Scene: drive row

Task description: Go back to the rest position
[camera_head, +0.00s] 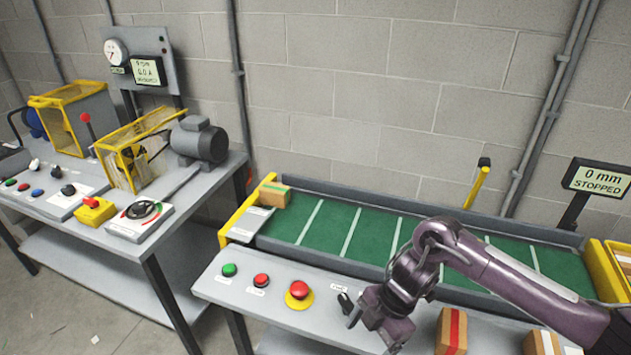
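My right arm comes in from the right, over the conveyor and its front panel. My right gripper (372,318) hangs above the front panel, close to the black selector switch (345,301). I cannot tell whether its fingers touch the switch or whether they are open or shut. My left gripper is out of view. The green conveyor belt (327,223) has white cross lines, and a display (598,180) at the right reads 0 mm STOPPED.
A green button (229,269), a red button (261,280) and a red emergency stop (299,290) line the panel. Boxes include one at the belt's left end (274,195) and a red-striped one (451,331). A motor bench (200,180) stands left, beyond a gap.

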